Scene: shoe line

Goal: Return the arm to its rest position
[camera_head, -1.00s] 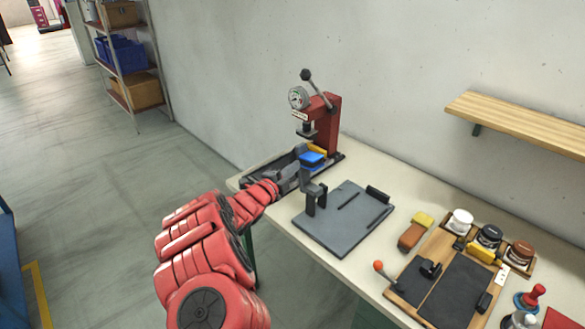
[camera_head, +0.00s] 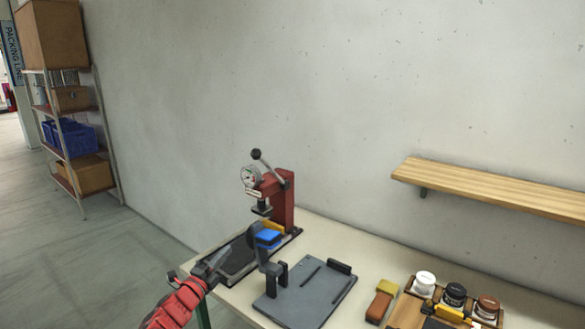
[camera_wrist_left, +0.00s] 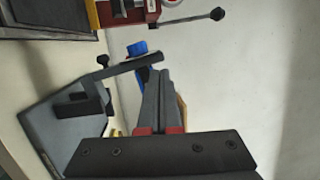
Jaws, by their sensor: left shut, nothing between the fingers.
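My left arm, red with a dark gripper (camera_head: 218,262), comes in from the bottom left in the head view. The gripper is over the table's left end, by the front edge of the black tray. In the left wrist view its fingers (camera_wrist_left: 159,85) are together with nothing between them. The red press (camera_head: 277,200) with a gauge and a lever stands behind the gripper. A blue block (camera_head: 268,237) and a yellow piece lie at the press's foot; a blue part also shows behind the fingers in the wrist view. My right gripper is out of view.
A grey plate (camera_head: 310,297) with black brackets lies right of the gripper. A brush (camera_head: 381,302) and several jars stand further right. A wooden shelf (camera_head: 490,188) is on the wall. Floor left of the table is clear up to a storage rack (camera_head: 75,140).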

